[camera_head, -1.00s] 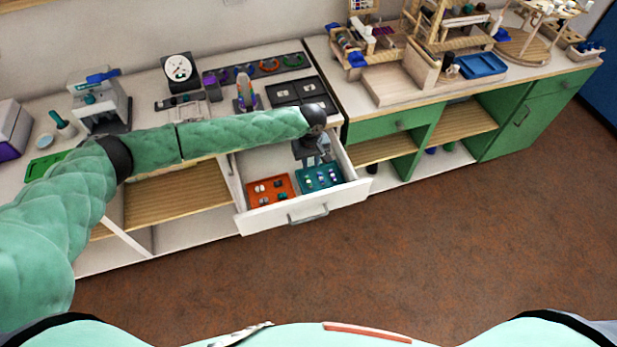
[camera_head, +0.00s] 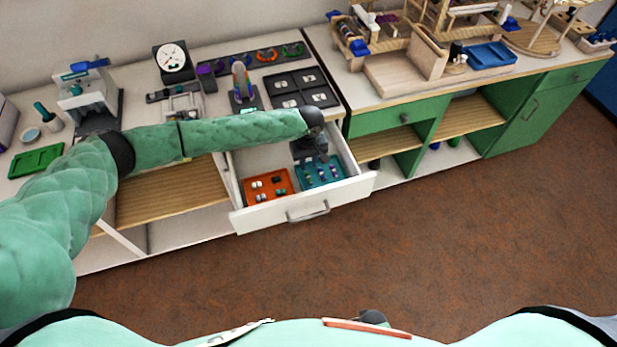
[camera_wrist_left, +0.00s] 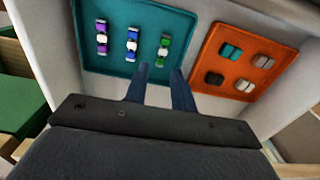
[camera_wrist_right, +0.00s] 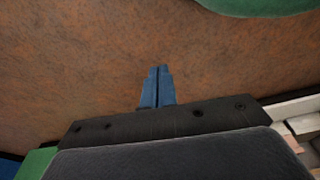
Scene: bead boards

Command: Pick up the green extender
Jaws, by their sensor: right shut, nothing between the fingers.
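In the left wrist view, the teal tray (camera_wrist_left: 115,66) holds three short beaded pieces in a row. The other two are a purple and white piece (camera_wrist_left: 102,38) and a blue and white piece (camera_wrist_left: 132,44). My left gripper (camera_wrist_left: 160,85) is open and empty, with its fingertips just short of the tray's row of pieces. My right gripper (camera_wrist_right: 157,72) is shut and empty above the brown floor.
Both trays lie in an open white drawer (camera_head: 262,215). The orange tray (camera_head: 248,190) beside the teal one holds small teal and grey parts (camera_wrist_left: 230,51). The drawer walls surround my left gripper. A green tray (camera_head: 36,160) and black tray (camera_head: 285,99) lie on the counter above.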

